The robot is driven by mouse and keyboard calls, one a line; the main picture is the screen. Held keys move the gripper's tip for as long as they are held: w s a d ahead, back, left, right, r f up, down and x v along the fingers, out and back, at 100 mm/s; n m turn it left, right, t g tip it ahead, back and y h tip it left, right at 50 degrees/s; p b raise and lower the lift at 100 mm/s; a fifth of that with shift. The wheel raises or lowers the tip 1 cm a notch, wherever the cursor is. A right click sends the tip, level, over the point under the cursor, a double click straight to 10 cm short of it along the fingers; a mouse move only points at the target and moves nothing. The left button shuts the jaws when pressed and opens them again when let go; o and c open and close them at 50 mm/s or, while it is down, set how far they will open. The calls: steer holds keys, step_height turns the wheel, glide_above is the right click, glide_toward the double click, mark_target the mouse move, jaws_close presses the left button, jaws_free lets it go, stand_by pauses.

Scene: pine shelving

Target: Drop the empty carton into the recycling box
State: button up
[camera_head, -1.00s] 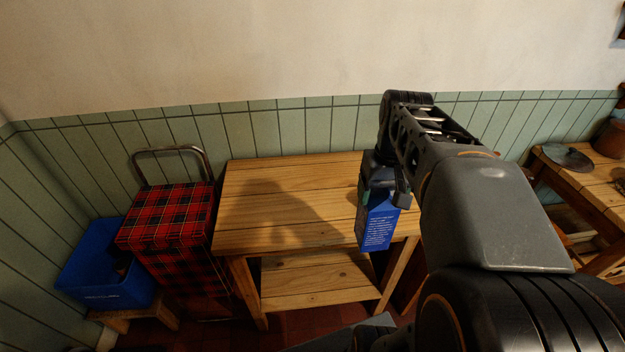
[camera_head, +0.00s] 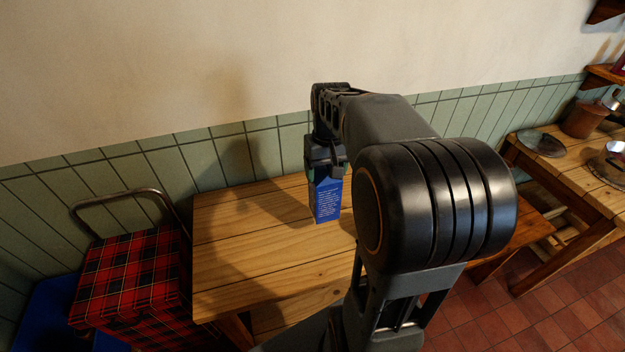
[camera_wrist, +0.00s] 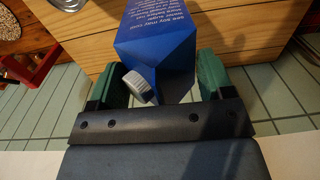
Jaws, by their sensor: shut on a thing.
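The blue carton (camera_head: 327,200) with white print is in my gripper (camera_head: 326,172), over the wooden table. In the wrist view the carton (camera_wrist: 158,45) shows its grey screw cap, and the two green-padded fingers of my gripper (camera_wrist: 160,85) are closed on either side of its top. I cannot tell whether its base touches the tabletop. A blue box (camera_head: 50,312), which looks like the recycling box, shows only in part at the lower left, mostly hidden behind the plaid trolley and cut by the picture edge.
A red plaid trolley (camera_head: 130,275) with a metal handle stands between the blue box and the pine table (camera_head: 235,240). The visible tabletop is otherwise clear. A second wooden table (camera_head: 575,180) at right holds a plate, a pot and metal ware. A tiled wall runs behind.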

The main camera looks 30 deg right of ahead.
steer(key=w+f+p, duration=0.1)
steer(key=w+f, duration=0.5)
steer(key=f, duration=0.3)
steer(key=shift+w+d+f+p, duration=0.35)
steer(key=shift+d+f, duration=0.05)
steer(key=shift+f, duration=0.15)
steer(key=o, duration=1.1)
